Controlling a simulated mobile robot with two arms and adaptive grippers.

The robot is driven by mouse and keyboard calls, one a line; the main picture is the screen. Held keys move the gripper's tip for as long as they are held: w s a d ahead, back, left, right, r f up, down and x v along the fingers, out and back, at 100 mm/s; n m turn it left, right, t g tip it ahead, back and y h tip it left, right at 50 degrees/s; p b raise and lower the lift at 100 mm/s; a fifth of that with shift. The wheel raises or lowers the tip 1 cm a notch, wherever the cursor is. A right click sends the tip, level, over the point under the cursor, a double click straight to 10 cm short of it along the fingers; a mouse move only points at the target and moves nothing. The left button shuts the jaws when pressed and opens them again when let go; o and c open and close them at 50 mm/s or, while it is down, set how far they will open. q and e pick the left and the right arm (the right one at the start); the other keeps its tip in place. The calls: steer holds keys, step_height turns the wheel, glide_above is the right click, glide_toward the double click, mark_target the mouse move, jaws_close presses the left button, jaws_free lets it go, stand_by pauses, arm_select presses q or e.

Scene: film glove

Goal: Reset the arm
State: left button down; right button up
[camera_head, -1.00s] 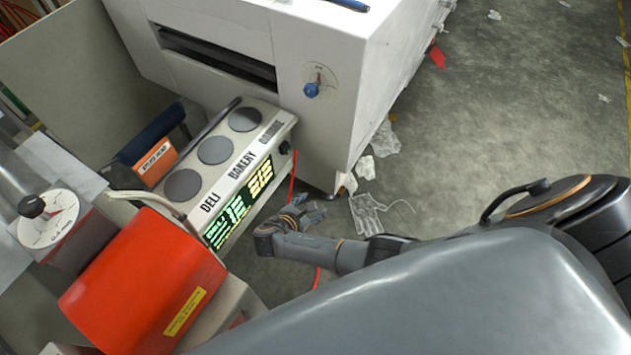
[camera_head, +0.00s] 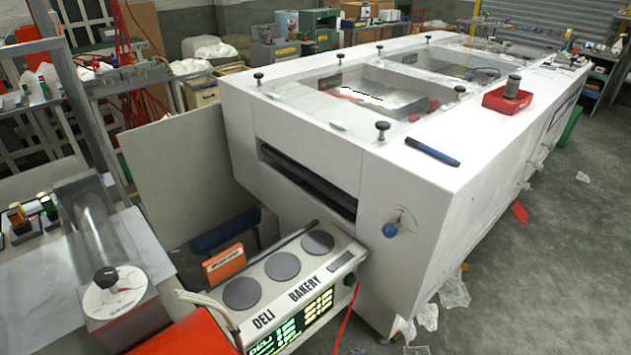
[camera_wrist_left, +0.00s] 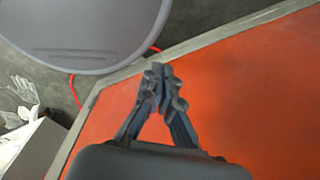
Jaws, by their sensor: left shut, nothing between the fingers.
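My left gripper (camera_wrist_left: 160,90) shows in the left wrist view. Its fingertips meet and nothing is between them. Behind the fingers lies a broad orange-red surface (camera_wrist_left: 230,85) with a grey edge; I cannot tell how far away it is. Neither arm and neither gripper shows in the head view now. My right gripper is in no current view.
A large white machine (camera_head: 300,125) fills the middle. In front of it stands a label device (camera_head: 295,275) with round grey discs and a lit display. A red box (camera_head: 505,101) and a blue marker (camera_head: 432,151) lie on the machine.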

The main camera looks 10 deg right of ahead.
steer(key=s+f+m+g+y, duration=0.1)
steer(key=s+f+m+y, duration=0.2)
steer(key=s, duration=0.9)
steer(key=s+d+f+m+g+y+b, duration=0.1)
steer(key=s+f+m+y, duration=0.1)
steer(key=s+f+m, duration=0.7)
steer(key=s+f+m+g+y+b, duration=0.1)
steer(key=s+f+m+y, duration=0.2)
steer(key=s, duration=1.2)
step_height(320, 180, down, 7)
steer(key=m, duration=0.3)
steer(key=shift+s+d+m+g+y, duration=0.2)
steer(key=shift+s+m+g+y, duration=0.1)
